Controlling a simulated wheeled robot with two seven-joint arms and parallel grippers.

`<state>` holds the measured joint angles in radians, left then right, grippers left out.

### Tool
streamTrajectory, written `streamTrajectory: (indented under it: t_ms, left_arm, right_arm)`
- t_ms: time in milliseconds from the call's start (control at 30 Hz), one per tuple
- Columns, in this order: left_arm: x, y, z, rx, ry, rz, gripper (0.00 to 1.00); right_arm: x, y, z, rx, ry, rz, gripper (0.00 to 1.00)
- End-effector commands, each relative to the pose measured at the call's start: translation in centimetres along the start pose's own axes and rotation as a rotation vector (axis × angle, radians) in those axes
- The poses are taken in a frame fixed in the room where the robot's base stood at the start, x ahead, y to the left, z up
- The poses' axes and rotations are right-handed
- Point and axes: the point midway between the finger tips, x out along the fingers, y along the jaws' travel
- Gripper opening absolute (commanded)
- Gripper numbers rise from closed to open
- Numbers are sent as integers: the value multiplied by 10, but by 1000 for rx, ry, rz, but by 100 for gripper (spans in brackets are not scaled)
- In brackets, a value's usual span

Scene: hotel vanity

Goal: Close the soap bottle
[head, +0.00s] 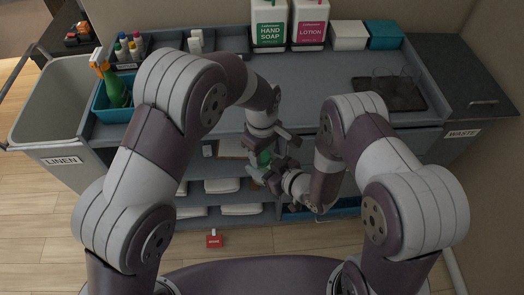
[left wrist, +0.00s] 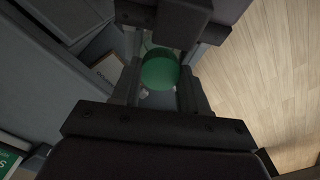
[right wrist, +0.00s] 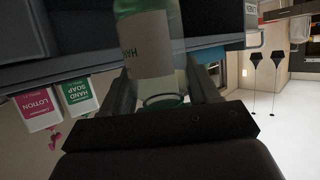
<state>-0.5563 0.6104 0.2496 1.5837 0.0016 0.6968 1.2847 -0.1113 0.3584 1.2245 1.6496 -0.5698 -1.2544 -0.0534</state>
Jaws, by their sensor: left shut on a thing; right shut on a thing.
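A small clear soap bottle with a pale label (right wrist: 147,45) sits between the fingers of my right gripper (right wrist: 165,90), which is shut on it. In the head view the bottle's green part (head: 264,158) shows between my two grippers, in front of the cart. My left gripper (head: 268,136) is just above it and shut on a round green cap (left wrist: 160,69), seen from above in the left wrist view. My right gripper (head: 274,174) holds the bottle from lower right. Whether cap and bottle touch is hidden by the fingers.
Large hand soap (head: 270,25) and lotion (head: 310,22) dispensers stand at the back of the cart top. A dark tray with glasses (head: 388,92) is at right. A blue caddy (head: 112,104) with a spray bottle is at left. Shelves with towels (head: 230,185) lie behind the grippers.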

Motion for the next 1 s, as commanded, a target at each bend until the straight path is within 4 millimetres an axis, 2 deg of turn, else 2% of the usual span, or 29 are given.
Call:
streamTrajectory:
  t_ms: [67, 300, 433, 500, 600, 867, 900, 967, 1000]
  left_arm:
    - [0, 0, 0, 156, 0, 1, 7]
    - [0, 0, 0, 1053, 0, 0, 7]
    - [1, 0, 0, 1427, 0, 0, 7]
    - [1, 1, 0, 1550, 1, 0, 7]
    - [0, 1, 0, 1636, 1, 0, 7]
    - [1, 1, 0, 1648, 1, 0, 7]
    - [1, 1, 0, 1648, 1, 0, 54]
    - [1, 0, 0, 1647, 1, 0, 69]
    - [1, 0, 0, 1647, 1, 0, 69]
  right_arm:
    - [0, 0, 0, 0, 0, -1, 0]
    - [0, 0, 0, 0, 0, -1, 0]
    - [0, 0, 0, 0, 0, -1, 0]
    - [0, 0, 0, 0, 0, -1, 0]
    - [0, 0, 0, 0, 0, -1, 0]
    - [0, 0, 0, 0, 0, -1, 0]
    - [0, 0, 0, 0, 0, -1, 0]
    - [0, 0, 0, 0, 0, -1, 0]
    - [0, 0, 0, 0, 0, -1, 0]
